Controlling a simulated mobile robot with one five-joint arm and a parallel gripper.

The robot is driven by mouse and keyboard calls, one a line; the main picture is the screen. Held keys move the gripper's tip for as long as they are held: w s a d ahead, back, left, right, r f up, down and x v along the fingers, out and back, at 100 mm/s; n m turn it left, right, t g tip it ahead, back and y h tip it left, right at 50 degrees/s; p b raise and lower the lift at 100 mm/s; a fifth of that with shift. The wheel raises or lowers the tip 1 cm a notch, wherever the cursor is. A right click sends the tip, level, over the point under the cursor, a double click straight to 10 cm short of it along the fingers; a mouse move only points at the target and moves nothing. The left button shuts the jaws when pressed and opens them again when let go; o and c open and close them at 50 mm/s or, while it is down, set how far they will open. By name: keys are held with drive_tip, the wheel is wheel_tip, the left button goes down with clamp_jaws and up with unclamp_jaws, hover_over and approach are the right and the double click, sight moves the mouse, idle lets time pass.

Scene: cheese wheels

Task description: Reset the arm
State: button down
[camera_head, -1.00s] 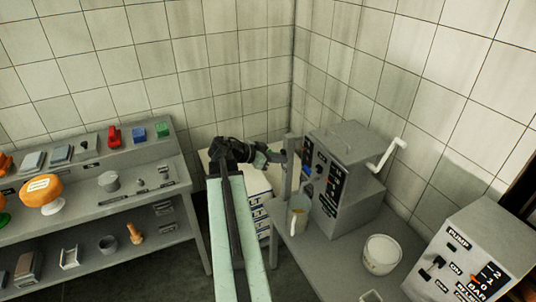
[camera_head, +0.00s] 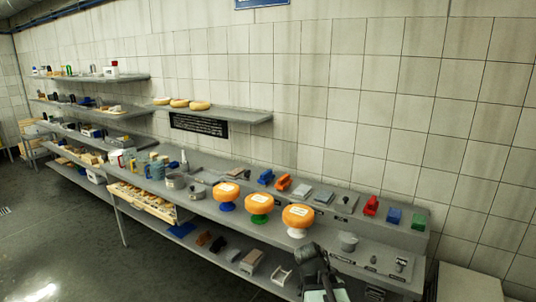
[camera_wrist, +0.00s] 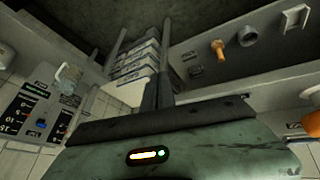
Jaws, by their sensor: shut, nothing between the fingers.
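My gripper (camera_wrist: 158,88) is in the wrist view, its dark fingers together with nothing between them. Behind them stand stacked white boxes (camera_wrist: 138,60) with dark labels. In the head view, my dark and pale green arm (camera_head: 318,272) shows low, in front of the long grey workbench. The fingertips are hard to make out there.
Three orange cheese wheels stand on blue, green and white stands: left (camera_head: 226,191), middle (camera_head: 259,204), right (camera_head: 298,217). Pale wheels (camera_head: 180,103) lie on a wall shelf. A grey machine (camera_wrist: 35,115) is at left in the wrist view. Open floor (camera_head: 50,235) lies left.

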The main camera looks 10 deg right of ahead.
drive_tip(key=s+a+f+n+y, duration=0.1)
drive_tip(key=a+n+y, duration=0.2)
drive_tip(key=a+n, duration=0.3)
drive_tip(key=s+a+f+n+y, duration=0.1)
drive_tip(key=a+f+n+y, duration=0.1)
drive_tip(key=a+n, duration=0.4)
drive_tip(key=a, duration=0.5)
drive_tip(key=shift+s+a+g+y, duration=0.25)
drive_tip(key=shift+s+g+y, duration=0.05)
drive_tip(key=shift+g+y, duration=0.1)
drive_tip(key=shift+d, duration=0.1)
